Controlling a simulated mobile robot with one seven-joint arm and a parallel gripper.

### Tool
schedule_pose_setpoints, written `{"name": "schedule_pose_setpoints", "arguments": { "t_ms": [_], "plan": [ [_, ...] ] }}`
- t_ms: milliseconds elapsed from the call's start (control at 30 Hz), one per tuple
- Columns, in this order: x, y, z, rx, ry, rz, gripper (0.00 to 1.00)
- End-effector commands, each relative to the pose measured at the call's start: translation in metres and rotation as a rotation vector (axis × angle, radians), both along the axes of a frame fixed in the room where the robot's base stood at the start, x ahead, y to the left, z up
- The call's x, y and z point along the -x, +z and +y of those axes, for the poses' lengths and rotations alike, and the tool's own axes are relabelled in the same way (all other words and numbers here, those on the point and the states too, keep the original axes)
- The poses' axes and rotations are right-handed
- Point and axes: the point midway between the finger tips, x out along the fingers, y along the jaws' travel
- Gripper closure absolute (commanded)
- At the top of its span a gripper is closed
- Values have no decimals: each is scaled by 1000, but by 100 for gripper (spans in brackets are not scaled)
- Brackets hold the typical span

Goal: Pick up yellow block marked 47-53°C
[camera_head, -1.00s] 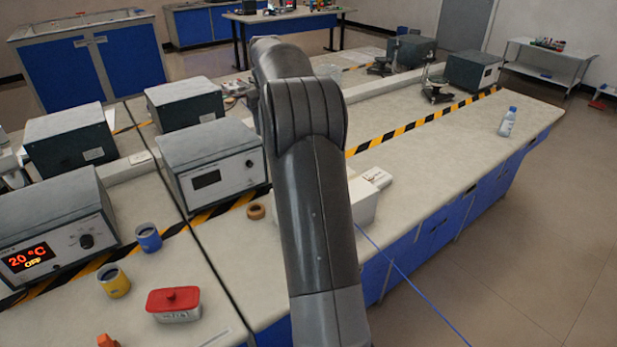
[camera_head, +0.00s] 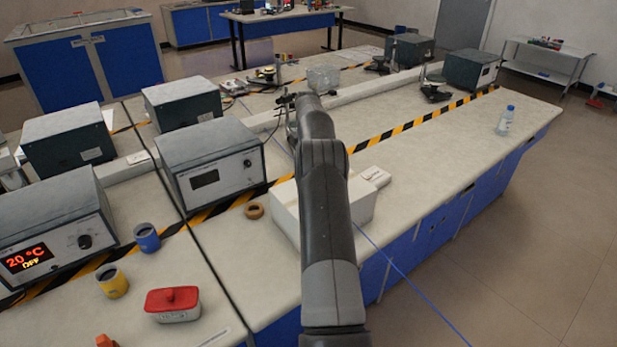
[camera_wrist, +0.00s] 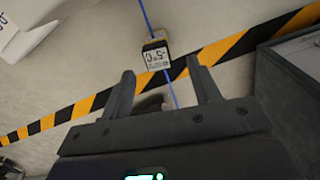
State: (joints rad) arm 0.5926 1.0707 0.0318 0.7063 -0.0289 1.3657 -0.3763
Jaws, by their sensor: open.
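A small block (camera_wrist: 157,57) with a yellow edge and a white label shows upside down in the wrist view. Part of a "°C" marking is legible, but not the full range. It lies on the bench by the yellow-black striped tape. My gripper (camera_wrist: 160,66) is open, and its two dark fingers point toward the block, one to each side in the picture. Nothing is held. Whether the fingertips are level with the block I cannot tell. In the head view my gripper (camera_head: 288,102) is small and dark at the far end of my arm. I cannot make out the block there.
A white box (camera_head: 284,205) stands partly behind my arm. A grey instrument (camera_head: 212,165) stands left of it. A yellow cup (camera_head: 113,281), blue cup (camera_head: 147,238) and red-lidded container (camera_head: 172,303) are at front left. A blue line (camera_wrist: 146,15) crosses the wrist view. The right bench is mostly clear.

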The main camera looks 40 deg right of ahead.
Motion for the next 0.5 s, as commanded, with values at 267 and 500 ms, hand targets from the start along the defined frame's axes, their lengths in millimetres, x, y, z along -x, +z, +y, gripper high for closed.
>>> {"name": "schedule_pose_setpoints", "arguments": {
  "t_ms": [267,500],
  "plan": [
    [1,-22,0,0,0,0,44],
    [3,-55,-2,-3,-1,3,44]
  ]
}}
